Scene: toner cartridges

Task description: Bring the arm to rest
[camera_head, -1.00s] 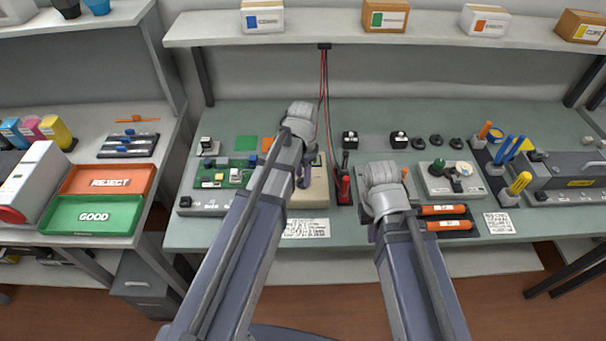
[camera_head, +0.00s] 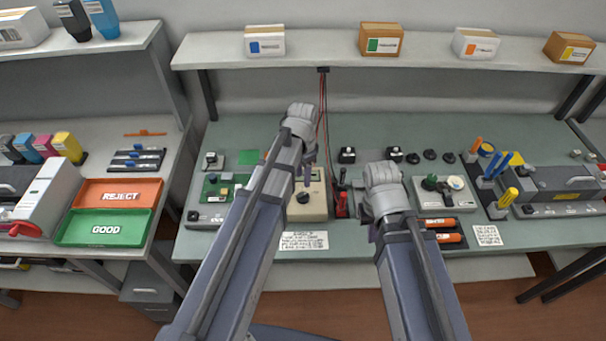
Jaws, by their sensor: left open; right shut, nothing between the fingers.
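My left arm reaches up over the bench, and its gripper (camera_head: 309,172) hangs in front of a beige meter with a black dial (camera_head: 306,199). The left gripper is open, with nothing visible in it. My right arm is bent at the wrist beside the orange cylinders (camera_head: 440,229). Its gripper (camera_head: 372,233) is mostly hidden behind the wrist and arm link; it is shut and no held object shows. Both arms are still extended forward over the front of the bench.
A green circuit board (camera_head: 222,187) lies left of my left arm. Red-and-black probes (camera_head: 341,203) stand between the arms. A shelf (camera_head: 330,47) with boxes spans the back.

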